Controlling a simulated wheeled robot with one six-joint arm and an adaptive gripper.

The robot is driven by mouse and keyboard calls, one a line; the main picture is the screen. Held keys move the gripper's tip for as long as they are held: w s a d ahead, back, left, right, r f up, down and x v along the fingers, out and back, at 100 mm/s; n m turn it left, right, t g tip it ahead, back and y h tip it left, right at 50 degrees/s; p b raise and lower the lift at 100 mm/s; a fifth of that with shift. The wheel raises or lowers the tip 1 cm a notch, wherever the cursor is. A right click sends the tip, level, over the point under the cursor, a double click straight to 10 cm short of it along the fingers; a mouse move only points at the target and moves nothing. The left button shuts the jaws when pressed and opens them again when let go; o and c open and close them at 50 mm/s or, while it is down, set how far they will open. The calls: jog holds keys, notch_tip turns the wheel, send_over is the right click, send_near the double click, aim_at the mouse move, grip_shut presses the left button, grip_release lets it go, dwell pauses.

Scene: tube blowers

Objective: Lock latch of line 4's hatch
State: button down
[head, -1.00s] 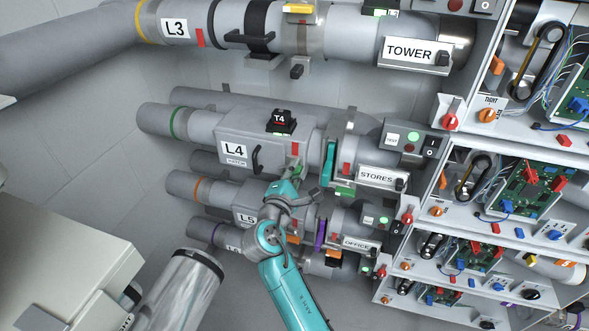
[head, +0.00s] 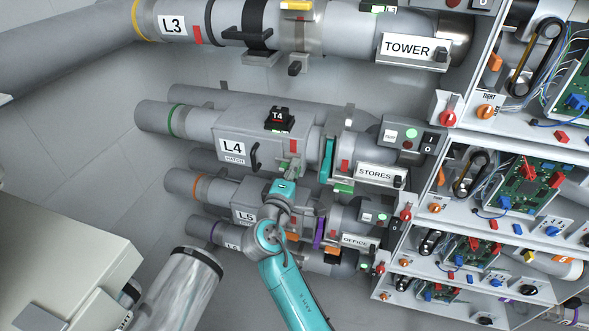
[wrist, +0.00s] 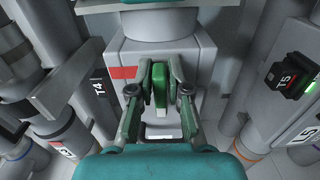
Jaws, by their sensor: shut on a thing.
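Line 4's grey hatch (head: 270,142) sits on the pipe marked L4 (head: 232,148), with a black handle on its front. My gripper (head: 291,168) is at the hatch's right end, just below a red mark (head: 295,146). In the wrist view my gripper (wrist: 160,95) is shut on a narrow green latch (wrist: 160,86), with one finger on each side. The red mark (wrist: 124,72) shows beside the fingers there. The latch is largely hidden by my gripper in the head view.
The black T4 tag (head: 279,118) sits above on the hatch. The L5 line (head: 245,215) runs close below, under my arm. The STORES sign (head: 376,175) and the switch shelves (head: 480,190) stand to the right.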

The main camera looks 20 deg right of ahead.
jog(key=shift+f, duration=0.1)
jog(key=c, duration=1.2)
grip_release()
jog(key=v, duration=1.2)
